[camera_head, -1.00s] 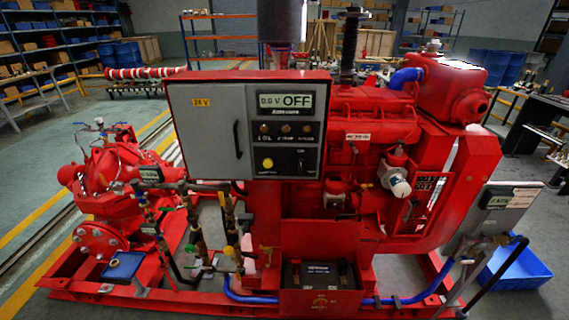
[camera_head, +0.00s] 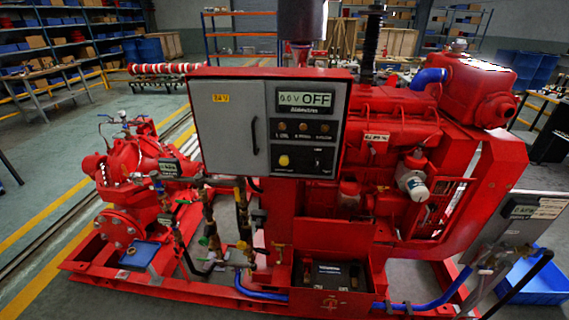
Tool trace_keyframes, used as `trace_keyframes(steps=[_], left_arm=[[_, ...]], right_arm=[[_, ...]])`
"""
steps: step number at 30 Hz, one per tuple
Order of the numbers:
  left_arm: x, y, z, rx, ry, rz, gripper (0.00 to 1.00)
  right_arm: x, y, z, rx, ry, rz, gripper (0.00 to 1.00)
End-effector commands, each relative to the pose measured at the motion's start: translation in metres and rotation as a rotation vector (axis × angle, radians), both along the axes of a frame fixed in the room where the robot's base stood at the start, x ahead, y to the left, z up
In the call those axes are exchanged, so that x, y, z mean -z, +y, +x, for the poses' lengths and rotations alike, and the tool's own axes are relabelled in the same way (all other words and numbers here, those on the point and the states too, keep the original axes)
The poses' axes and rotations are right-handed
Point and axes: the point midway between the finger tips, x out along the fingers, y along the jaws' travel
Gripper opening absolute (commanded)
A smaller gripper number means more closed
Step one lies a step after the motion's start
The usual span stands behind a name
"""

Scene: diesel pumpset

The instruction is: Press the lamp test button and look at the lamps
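The red-framed control panel (camera_head: 228,136) stands on the red pumpset and faces me. Its display (camera_head: 305,98) reads OFF, with a small voltage figure that looks like 0.0 V. Below it are three small brownish lamps, the left lamp (camera_head: 281,125), middle lamp (camera_head: 303,127) and right lamp (camera_head: 324,128), which look unlit. Their labels are too small to read. A yellow round button (camera_head: 284,160) sits below the left lamp, with a dark switch (camera_head: 317,163) to its right. I cannot read whether the button is the lamp test. Neither gripper is in view.
The red engine (camera_head: 385,130) is right of the panel and the red pump (camera_head: 135,165) is left. A battery box (camera_head: 330,275) sits low in front. A grey box (camera_head: 520,222) and blue bin (camera_head: 538,285) stand at the right.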

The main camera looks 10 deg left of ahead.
Motion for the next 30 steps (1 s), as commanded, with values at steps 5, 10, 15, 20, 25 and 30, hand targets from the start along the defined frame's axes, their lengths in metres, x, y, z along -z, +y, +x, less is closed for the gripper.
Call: trace_keyframes(steps=[5, 10, 15, 20, 25, 30], left_arm=[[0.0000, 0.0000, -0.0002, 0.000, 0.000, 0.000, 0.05], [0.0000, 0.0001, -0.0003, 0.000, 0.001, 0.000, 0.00], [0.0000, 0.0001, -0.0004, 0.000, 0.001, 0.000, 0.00], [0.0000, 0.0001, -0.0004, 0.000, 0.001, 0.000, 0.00], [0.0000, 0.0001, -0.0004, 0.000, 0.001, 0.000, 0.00], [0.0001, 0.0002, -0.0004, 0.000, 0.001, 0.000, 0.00]], right_arm=[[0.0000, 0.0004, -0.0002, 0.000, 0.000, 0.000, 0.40], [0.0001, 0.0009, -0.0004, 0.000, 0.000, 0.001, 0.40], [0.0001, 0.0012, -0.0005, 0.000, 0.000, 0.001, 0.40], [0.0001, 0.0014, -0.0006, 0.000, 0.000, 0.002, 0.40], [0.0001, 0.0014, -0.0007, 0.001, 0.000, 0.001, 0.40], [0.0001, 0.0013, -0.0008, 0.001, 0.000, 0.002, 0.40]])
